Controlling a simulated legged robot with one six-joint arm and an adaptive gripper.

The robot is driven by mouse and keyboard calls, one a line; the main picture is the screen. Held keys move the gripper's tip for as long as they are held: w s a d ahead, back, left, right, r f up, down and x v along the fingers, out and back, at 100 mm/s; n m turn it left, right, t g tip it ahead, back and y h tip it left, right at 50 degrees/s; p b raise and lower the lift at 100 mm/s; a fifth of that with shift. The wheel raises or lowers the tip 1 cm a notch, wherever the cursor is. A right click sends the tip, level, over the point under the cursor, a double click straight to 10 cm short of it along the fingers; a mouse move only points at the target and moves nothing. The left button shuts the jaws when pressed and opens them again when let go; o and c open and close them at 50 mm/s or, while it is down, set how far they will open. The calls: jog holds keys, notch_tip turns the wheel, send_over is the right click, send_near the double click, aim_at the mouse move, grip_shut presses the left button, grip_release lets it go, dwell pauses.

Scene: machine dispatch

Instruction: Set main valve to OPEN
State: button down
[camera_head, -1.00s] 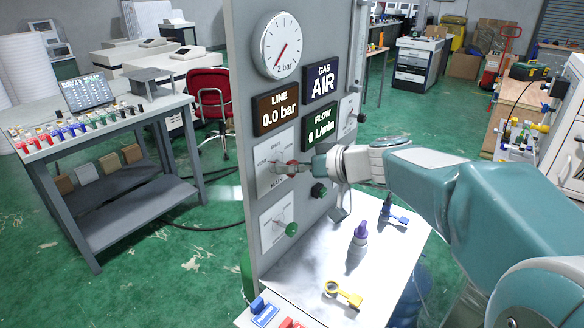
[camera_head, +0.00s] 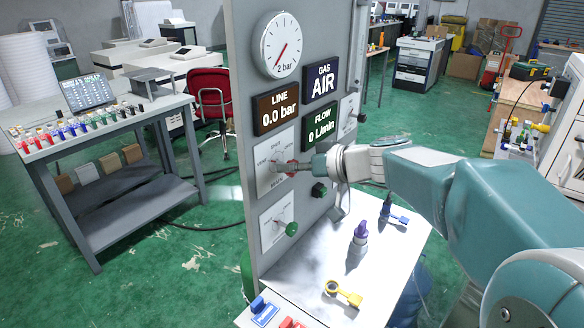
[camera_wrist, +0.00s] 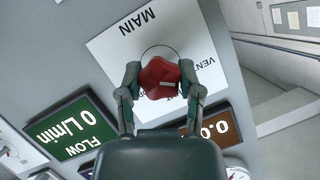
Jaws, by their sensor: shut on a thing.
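The main valve is a red knob (camera_wrist: 160,78) on a white plate marked MAIN (camera_wrist: 110,45) in the wrist view. In the head view the plate (camera_head: 268,180) is on the grey panel, below the LINE display. My gripper (camera_wrist: 160,85) is shut on the red knob, one finger on each side of it. In the head view my gripper (camera_head: 300,167) reaches the plate from the right and hides most of the knob. Of the plate's labels, VENT shows in part; the knob and fingers cover others, so the set position cannot be told.
The gauge (camera_head: 281,45) stands near its lower end. The LINE display (camera_head: 277,109) reads 0.0 bar and the FLOW display (camera_head: 321,126) 0 L/min.

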jog(key=m+y, duration=0.1)
jog(key=m, duration=0.1)
jog(key=m+g+y, duration=0.1)
jog(key=m, duration=0.1)
jog(key=shift+w+d+f+g, duration=0.1)
jog(key=shift+f+g, duration=0.05)
jog(key=shift+g, duration=0.15)
jog(key=m+y, duration=0.2)
jog(key=m, duration=0.2)
jog(key=shift+m, duration=0.4)
jog(key=m+y, duration=0.1)
jog(key=m, duration=0.2)
jog(key=m+y, duration=0.1)
jog(key=m, duration=0.2)
jog(key=shift+f+t, duration=0.2)
jog(key=shift+t, duration=0.2)
jog(key=m+t, duration=0.1)
jog(key=m, duration=0.2)
jog(key=m+t+y, duration=0.1)
jog(key=m, duration=0.2)
jog(key=shift+f+m, duration=0.1)
jog(key=shift+m, duration=0.2)
jog(key=shift+t, duration=0.5)
jog(key=shift+c, duration=1.3)
grip_release()
